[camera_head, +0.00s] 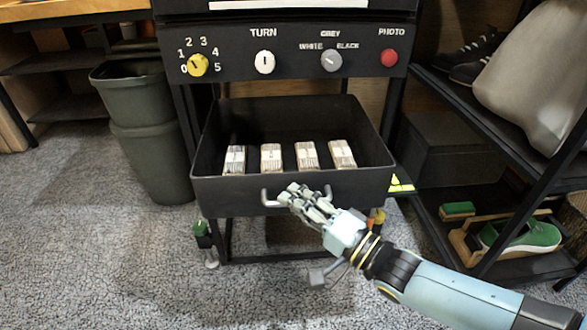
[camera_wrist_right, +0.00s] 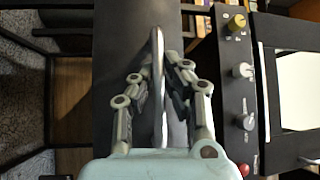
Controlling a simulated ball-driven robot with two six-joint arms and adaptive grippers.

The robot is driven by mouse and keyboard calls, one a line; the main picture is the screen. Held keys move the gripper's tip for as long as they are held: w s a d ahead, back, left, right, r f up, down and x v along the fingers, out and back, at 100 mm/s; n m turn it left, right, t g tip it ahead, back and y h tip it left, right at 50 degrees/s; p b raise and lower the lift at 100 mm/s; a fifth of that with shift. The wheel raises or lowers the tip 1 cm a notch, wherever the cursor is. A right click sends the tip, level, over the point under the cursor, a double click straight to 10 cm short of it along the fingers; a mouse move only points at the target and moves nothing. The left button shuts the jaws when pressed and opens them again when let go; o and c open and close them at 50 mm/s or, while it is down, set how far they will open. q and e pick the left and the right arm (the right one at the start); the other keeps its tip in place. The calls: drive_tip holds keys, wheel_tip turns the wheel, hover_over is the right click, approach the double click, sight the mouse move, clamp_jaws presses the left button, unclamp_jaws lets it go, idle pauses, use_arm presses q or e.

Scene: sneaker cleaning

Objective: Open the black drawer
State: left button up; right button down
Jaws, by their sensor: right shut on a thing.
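The black drawer (camera_head: 230,194) is pulled out of the black machine, and its inside shows from above. Several small pale packs, one of them this pack (camera_head: 271,158), stand in a row inside it. A grey bar handle (camera_head: 268,200) runs along its front. My right gripper (camera_head: 300,194) is at the handle's middle and shut on it. In the right wrist view the handle (camera_wrist_right: 157,75) passes between the two fingers of my right gripper (camera_wrist_right: 163,75). My left gripper is not in view.
The machine's panel (camera_head: 290,62) with knobs and a red button is above the drawer. Dark bins (camera_head: 150,150) stand to the left. A black rack (camera_head: 445,232) with shoes and a brush is on the right. Carpeted floor (camera_head: 90,250) is free at the front left.

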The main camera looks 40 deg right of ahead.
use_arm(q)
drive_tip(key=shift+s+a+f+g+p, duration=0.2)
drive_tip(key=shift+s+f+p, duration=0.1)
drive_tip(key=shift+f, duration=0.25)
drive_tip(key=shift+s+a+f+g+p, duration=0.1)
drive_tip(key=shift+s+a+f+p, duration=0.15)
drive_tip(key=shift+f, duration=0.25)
use_arm(e)
drive_tip(key=shift+s+a+f, duration=0.1)
drive_tip(key=shift+s+a, duration=0.25)
drive_tip(key=shift+s, duration=0.3)
drive_tip(key=shift+s+a+f, duration=0.1)
drive_tip(key=shift+s+a, duration=0.3)
drive_tip(key=shift+s, duration=0.25)
drive_tip(key=shift+s+a+f, duration=0.1)
drive_tip(key=shift+s+a, duration=0.25)
drive_tip(key=shift+s, duration=0.3)
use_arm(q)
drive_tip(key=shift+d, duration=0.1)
use_arm(e)
drive_tip(key=c, duration=1.6)
unclamp_jaws()
drive_tip(key=shift+o, duration=1.1)
drive_tip(key=shift+w+r, duration=0.1)
drive_tip(key=shift+r, duration=0.05)
drive_tip(key=v, duration=1.2)
